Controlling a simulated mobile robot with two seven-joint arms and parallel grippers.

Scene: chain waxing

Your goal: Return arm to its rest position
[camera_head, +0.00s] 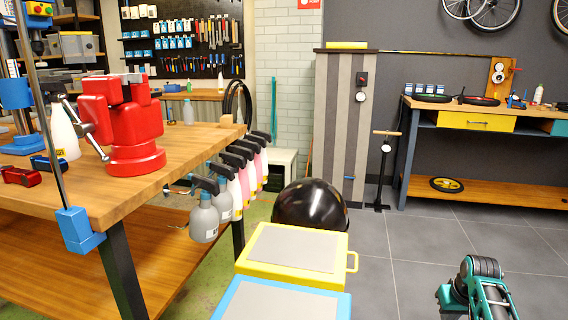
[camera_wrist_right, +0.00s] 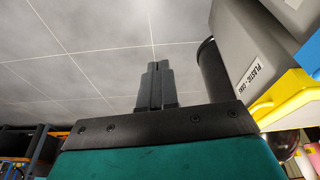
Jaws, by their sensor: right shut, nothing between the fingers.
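My right gripper (camera_wrist_right: 156,85) shows in the right wrist view with its two dark fingers together and nothing between them. Grey tiled floor fills the view behind the fingers. A teal and black arm section (camera_head: 480,290), which looks like my right arm, shows at the lower right of the head view, over the floor. Its fingers cannot be made out there. My left gripper is in neither view.
A yellow-lidded bin (camera_head: 292,248) and a blue-lidded bin (camera_head: 283,299) stand left of the arm; the right wrist view shows a grey labelled bin (camera_wrist_right: 250,60) close by. The workbench (camera_head: 190,150) carries a red vise (camera_head: 128,120). The floor (camera_head: 385,250) between is clear.

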